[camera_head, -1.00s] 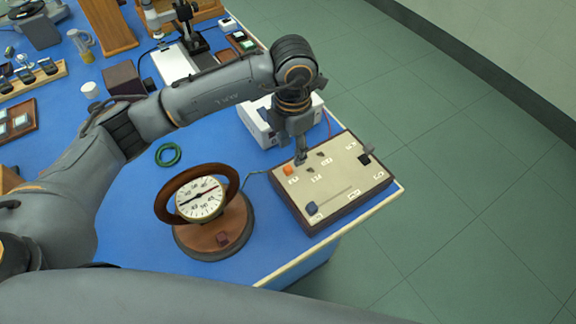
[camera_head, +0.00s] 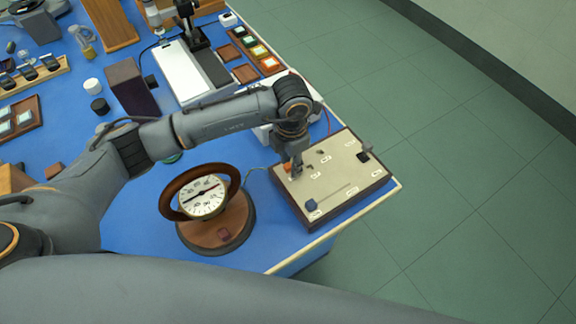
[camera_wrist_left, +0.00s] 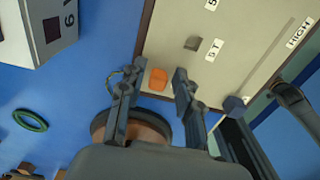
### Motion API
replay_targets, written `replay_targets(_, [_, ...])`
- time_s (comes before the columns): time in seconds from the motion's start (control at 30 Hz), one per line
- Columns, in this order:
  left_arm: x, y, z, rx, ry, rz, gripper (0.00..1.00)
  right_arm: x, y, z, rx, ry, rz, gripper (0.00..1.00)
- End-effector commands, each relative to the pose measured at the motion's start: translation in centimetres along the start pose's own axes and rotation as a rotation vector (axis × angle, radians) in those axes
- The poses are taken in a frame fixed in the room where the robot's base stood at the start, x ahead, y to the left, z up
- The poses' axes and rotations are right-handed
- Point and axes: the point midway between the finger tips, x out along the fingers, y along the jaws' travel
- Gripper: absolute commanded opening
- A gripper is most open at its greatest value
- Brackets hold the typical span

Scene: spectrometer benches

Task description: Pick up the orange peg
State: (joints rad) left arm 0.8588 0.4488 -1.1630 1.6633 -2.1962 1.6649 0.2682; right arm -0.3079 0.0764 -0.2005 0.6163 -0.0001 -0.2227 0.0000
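The orange peg (camera_head: 287,168) stands on the beige panel board (camera_head: 330,200) near its left corner. It also shows in the left wrist view (camera_wrist_left: 158,79). My left gripper (camera_head: 291,172) is right over the peg, pointing down. In the left wrist view the gripper (camera_wrist_left: 155,84) is open, with one finger on each side of the peg and a visible gap to each. The arm partly hides the peg in the head view.
A dial instrument with a wooden ring (camera_head: 205,197) stands left of the board. A blue knob (camera_head: 311,204) and a dark lever (camera_head: 363,156) are on the board. A white box (camera_head: 308,95) is behind it. The bench edge lies close on the right.

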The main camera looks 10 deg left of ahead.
Motion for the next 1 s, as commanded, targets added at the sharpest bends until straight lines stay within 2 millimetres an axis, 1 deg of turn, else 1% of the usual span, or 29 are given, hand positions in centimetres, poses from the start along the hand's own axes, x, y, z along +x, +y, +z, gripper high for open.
replay_targets(0.03, [0.0, 0.0, 0.0, 0.000, 0.000, 0.000, 0.17, 0.0, 0.1, -0.2, 0.000, 0.003, 0.001, 0.43])
replay_targets(0.07, [0.0, 0.0, 0.0, 0.000, 0.000, 0.000, 0.11, 0.0, 0.1, -0.3, 0.000, 0.004, 0.001, 0.43])
replay_targets(0.1, [0.0, 0.0, 0.0, 0.000, 0.000, 0.000, 0.03, 0.0, 0.1, -0.4, 0.000, 0.007, 0.001, 0.43])
replay_targets(0.13, [0.0, 0.0, 0.0, 0.000, 0.000, 0.000, 0.00, 0.0, 0.2, -0.6, 0.000, 0.008, 0.002, 0.43])
replay_targets(0.3, [-0.1, 0.0, 0.0, 0.000, 0.000, 0.000, 0.00, 0.0, 0.4, -1.0, -0.001, 0.017, 0.005, 0.43])
replay_targets(0.47, [-0.1, 0.0, 0.0, 0.000, 0.000, 0.000, 0.00, 0.1, 0.6, -1.0, -0.001, 0.017, 0.007, 0.43])
replay_targets(0.63, [-0.9, 0.0, 0.1, 0.001, -0.002, 0.001, 0.00, 0.8, 0.6, -0.9, -0.001, 0.017, 0.008, 0.43])
replay_targets(0.77, [-2.7, 0.1, 0.1, 0.003, -0.006, 0.004, 0.00, 1.9, 0.6, -0.8, -0.001, 0.016, 0.008, 0.43])
replay_targets(0.87, [-4.7, -0.9, -1.1, 0.004, -0.005, 0.002, 0.00, 2.2, 0.6, -0.8, -0.001, 0.015, 0.007, 0.43])
replay_targets(0.97, [-7.1, -2.2, -2.7, 0.006, -0.006, 0.004, 0.00, 2.9, 0.6, -0.7, -0.001, 0.015, 0.007, 0.43])
replay_targets(1.0, [-8.1, -2.8, -3.2, 0.006, -0.007, 0.004, 0.00, 3.1, 0.6, -0.7, -0.001, 0.015, 0.007, 0.43])
